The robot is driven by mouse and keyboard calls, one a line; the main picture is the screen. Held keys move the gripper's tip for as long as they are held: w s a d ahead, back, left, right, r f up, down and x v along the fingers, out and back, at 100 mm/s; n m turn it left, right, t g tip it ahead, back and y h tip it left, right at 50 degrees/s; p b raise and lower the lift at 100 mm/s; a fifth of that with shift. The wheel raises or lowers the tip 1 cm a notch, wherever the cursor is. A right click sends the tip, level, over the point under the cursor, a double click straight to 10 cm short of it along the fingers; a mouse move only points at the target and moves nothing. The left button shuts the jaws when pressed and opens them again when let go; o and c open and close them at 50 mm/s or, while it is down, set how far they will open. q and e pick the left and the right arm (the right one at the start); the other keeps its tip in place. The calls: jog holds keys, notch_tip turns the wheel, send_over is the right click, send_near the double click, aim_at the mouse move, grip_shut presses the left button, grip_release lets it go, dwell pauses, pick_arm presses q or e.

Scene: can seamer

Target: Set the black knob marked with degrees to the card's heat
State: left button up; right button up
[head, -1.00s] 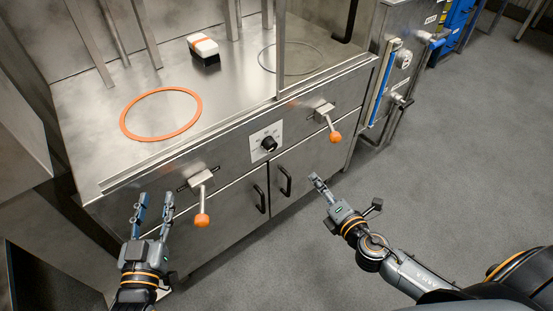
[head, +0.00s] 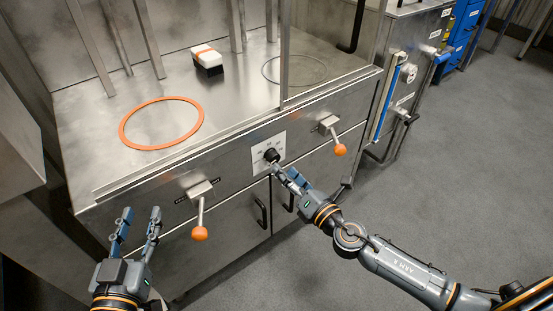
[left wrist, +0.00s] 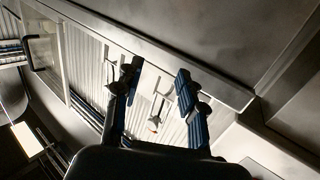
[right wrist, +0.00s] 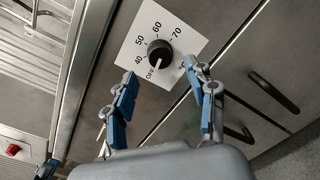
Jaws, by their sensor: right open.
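The black knob (head: 272,155) sits on a white dial plate on the machine's front. In the right wrist view the knob (right wrist: 159,53) has a pale pointer line toward OFF; the plate (right wrist: 178,38) reads OFF, 40, 50, 60 and 70. My right gripper (head: 282,168) is open just in front of the knob. In the right wrist view its fingertips (right wrist: 161,76) are spread to either side below the knob, apart from it. My left gripper (head: 140,214) is open and empty left of the left lever. I cannot make out a card in any view.
Two orange-tipped levers, left (head: 200,232) and right (head: 340,149), flank the dial. Cupboard doors with black handles (head: 261,212) lie below. A white, orange and black block (head: 207,60) and an orange ring (head: 161,123) lie on the steel top. Floor (head: 440,180) is clear at right.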

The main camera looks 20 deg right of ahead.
aim_at(275, 161)
jog(key=shift+x, duration=2.65)
jog(key=c, duration=1.2)
